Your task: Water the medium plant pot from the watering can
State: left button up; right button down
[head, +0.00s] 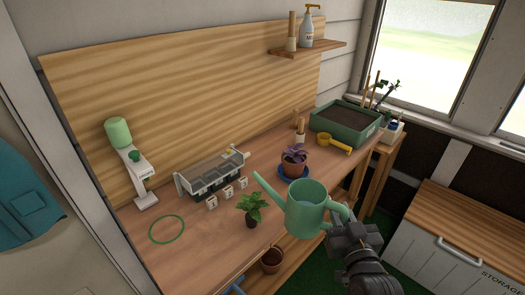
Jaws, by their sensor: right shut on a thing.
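A green watering can (306,212) is held above the front of the wooden workbench, its spout pointing to the upper left. It looks about upright, and no water shows. My right gripper (344,222) is shut on the can's handle at its right side; the fingertips are partly hidden. My left gripper is not in view.
A green seedling (252,208) is left of the can. A seed-tray rack (213,172), a green ring (167,229) and a white stand with a green bottle (118,134) are further left. A yellow scoop (336,144) and a soil planter (345,140) are behind right. Another pot (271,261) sits lower.

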pick_arm(q)
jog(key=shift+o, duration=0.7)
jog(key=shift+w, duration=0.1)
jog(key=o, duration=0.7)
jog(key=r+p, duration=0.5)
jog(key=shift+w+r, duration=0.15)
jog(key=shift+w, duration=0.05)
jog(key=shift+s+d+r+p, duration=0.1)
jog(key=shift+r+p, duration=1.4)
jog(key=shift+p, duration=0.05)
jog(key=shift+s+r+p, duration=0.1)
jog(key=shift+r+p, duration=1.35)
jog(key=shift+p, duration=0.05)
pick_arm(e)
jog(key=w+d+m+h, duration=0.1)
jog(key=w+d+h, duration=0.1)
jog(key=w+d, duration=0.2)
jog(key=w+d+m+g+h, duration=0.1)
jog(key=w+d+h, duration=0.1)
jog(key=d, duration=0.7)
jog(key=shift+w+f+m, duration=0.2)
jog(key=shift+w+m, duration=0.1)
jog(key=shift+w, duration=0.55)
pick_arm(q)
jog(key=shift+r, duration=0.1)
pick_arm(e)
jog(key=shift+r, duration=0.1)
